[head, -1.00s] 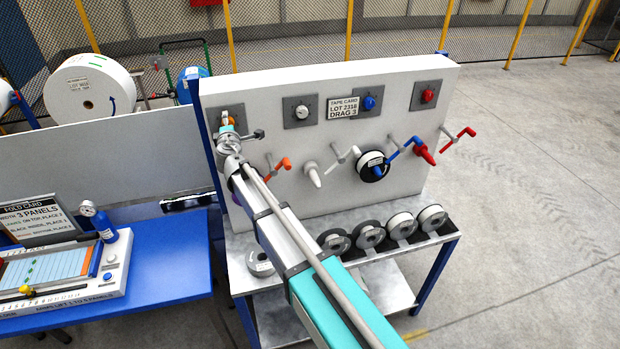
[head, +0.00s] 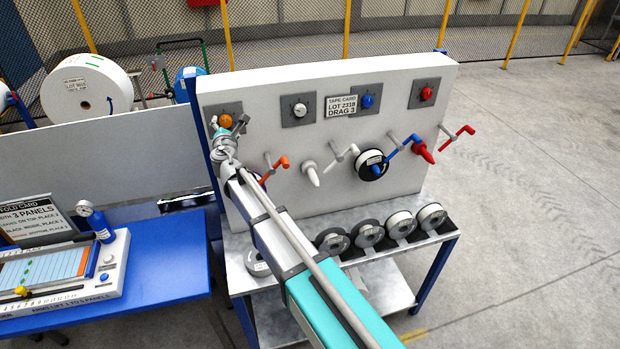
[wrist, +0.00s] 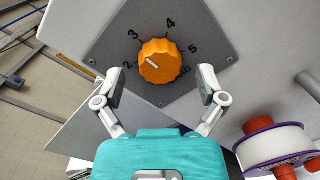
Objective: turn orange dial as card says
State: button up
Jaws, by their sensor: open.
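The orange dial (head: 225,120) sits on a grey plate at the panel's upper left. In the head view my gripper (head: 219,131) is just below the dial.
White (head: 300,110), blue (head: 368,101) and red (head: 426,94) dials are to the right. An orange-handled crank (head: 277,163) and a white peg (head: 311,173) project below. Several reels (head: 370,233) lie on the shelf. A blue table (head: 165,262) stands left.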

jog(key=v, duration=1.2)
jog(key=d+f+m+g+h+b, duration=0.1)
jog(key=d+f+m+h, duration=0.1)
jog(key=d, duration=0.5)
jog(key=w+d+f+m+g+h+b, duration=0.1)
jog(key=d+f+m+g+h+b, duration=0.1)
jog(key=d+f+m, duration=0.3)
jog(key=d+f+m+g+h+b, duration=0.1)
jog(key=d+f+m+h, duration=0.3)
jog(key=d+m, duration=0.3)
jog(key=shift+w+d, duration=0.2)
jog(key=shift+d, duration=2)
jog(key=shift+f+h, duration=0.2)
jog(key=shift+h, duration=0.1)
jog(key=s+d+f+m+g+y+b, duration=0.4)
jog(key=s+d+f+m+g+b, duration=0.5)
jog(key=s+d+f+m+g, duration=0.4)
jog(key=s+d+f+m, duration=0.3)
jog(key=s+d+f, duration=0.3)
jog(key=f, duration=0.1)
jog(key=shift+m, duration=0.3)
